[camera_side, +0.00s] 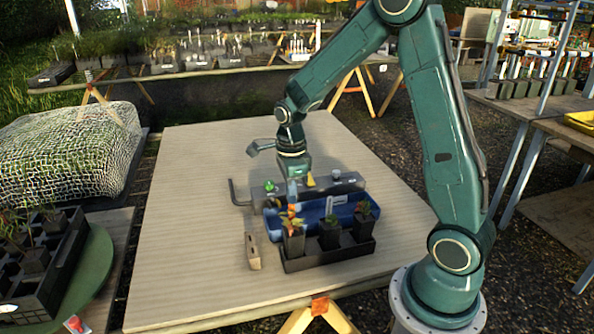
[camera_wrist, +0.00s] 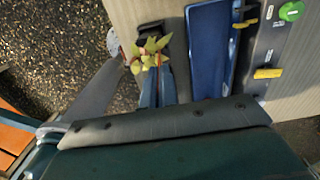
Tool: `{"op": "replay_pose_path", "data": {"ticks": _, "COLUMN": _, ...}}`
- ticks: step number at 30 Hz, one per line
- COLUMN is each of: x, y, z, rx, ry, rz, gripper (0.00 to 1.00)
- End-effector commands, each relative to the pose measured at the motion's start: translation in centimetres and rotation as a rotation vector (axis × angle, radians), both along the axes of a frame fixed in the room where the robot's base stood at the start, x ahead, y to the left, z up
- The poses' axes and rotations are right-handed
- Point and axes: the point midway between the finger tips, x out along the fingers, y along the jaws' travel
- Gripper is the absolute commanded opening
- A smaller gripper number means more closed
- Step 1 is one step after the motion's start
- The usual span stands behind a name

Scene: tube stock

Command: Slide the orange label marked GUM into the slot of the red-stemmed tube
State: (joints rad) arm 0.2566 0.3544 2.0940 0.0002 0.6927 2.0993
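My gripper (camera_side: 292,197) points down over the left black tube (camera_side: 293,245), the one with reddish-orange growth. Its fingers are close together, and a thin orange-red edge shows between them in the wrist view (camera_wrist: 158,72); this looks like the orange label (camera_side: 291,208), held edge-on. Its GUM mark cannot be read. The label is just above or among the leaves of the plant (camera_wrist: 150,50); whether it touches the tube's slot is hidden. The middle tube (camera_side: 329,234) and right tube (camera_side: 364,226) hold green and reddish plants.
The tubes stand in a black tray (camera_side: 325,260). Behind it lies a blue tray (camera_side: 272,224) with a pale label. A grey box with a green knob (camera_wrist: 291,11) and a yellow piece (camera_wrist: 267,73) stands farther back. A wooden block (camera_side: 252,251) is at left. The left tabletop is clear.

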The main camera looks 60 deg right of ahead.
Motion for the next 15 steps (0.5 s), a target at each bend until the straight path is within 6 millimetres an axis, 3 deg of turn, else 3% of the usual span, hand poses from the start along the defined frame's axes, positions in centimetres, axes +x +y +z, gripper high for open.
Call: {"op": "replay_pose_path", "data": {"ticks": 15, "x": 0.0, "y": 0.0, "z": -1.4, "rx": 0.0, "ry": 0.001, "rz": 0.0, "gripper": 0.0}}
